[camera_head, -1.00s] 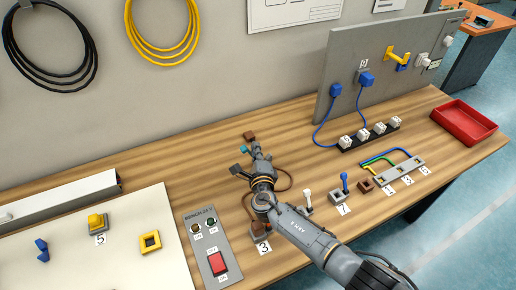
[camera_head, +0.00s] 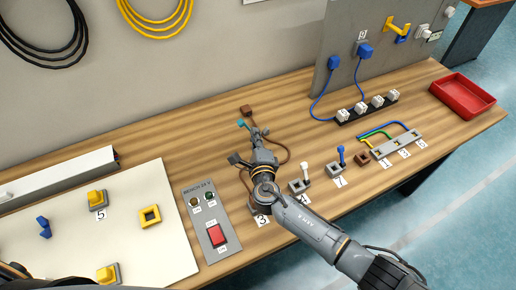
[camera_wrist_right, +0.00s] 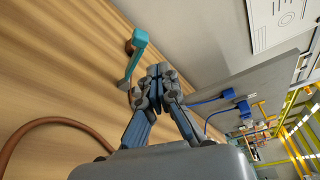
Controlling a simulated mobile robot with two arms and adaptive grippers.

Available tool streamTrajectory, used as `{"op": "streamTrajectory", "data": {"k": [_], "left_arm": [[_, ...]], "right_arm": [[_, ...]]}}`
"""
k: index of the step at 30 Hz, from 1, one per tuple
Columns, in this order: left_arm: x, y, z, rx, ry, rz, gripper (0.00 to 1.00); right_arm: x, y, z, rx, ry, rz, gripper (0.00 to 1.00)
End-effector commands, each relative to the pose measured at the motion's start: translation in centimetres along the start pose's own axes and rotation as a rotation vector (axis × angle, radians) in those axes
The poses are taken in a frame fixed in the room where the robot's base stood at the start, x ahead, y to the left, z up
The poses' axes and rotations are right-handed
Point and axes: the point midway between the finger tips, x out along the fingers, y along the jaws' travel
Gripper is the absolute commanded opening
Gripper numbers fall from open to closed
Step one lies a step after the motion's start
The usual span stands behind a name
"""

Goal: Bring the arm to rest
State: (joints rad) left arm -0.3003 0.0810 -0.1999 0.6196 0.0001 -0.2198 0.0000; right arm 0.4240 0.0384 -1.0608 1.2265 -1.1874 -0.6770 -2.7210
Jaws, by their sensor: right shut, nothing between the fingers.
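My right gripper (camera_head: 254,132) is shut and empty, over the middle of the wooden bench. In the right wrist view its fingertips (camera_wrist_right: 160,72) are together with nothing between them. A teal lever-like piece (camera_head: 241,123) stands just beyond and left of the fingertips, by a brown block (camera_head: 246,110). In the wrist view the teal piece (camera_wrist_right: 138,52) is close to the fingers but looks apart from them. A brown cable (camera_wrist_right: 55,122) curves over the bench beside the gripper. My right arm comes in from the lower right and hides part of the bench. My left gripper is out of view.
A control panel with a red switch (camera_head: 217,235) lies left of my arm. A white-handled switch (camera_head: 304,172) and a blue-handled switch (camera_head: 341,156) stand right of it. A black socket strip (camera_head: 350,117) and red tray (camera_head: 463,95) are farther right. Bare wood lies left of the gripper.

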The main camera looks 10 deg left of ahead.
Motion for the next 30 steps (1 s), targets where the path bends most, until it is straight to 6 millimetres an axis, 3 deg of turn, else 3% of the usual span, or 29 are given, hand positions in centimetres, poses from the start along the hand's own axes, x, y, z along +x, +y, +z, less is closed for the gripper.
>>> {"op": "streamTrajectory", "data": {"k": [3,9,20,23,25,30], "left_arm": [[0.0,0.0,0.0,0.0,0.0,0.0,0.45],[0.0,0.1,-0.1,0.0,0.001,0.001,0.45],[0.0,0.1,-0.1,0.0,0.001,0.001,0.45],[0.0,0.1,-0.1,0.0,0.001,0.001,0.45],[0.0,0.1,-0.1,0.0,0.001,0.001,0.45],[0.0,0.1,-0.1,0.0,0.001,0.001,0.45]], "right_arm": [[-2.4,0.1,0.0,0.003,-0.001,0.001,0.0],[-5.3,0.0,0.0,0.001,-0.001,0.001,0.0],[-6.5,0.0,-0.1,0.022,0.006,0.002,0.0],[-7.0,-0.2,-1.0,0.168,0.052,0.011,0.0],[-7.8,-0.3,-2.3,0.377,0.119,0.018,0.0],[-11.3,-0.2,-7.5,1.119,0.381,-0.024,0.0]]}}
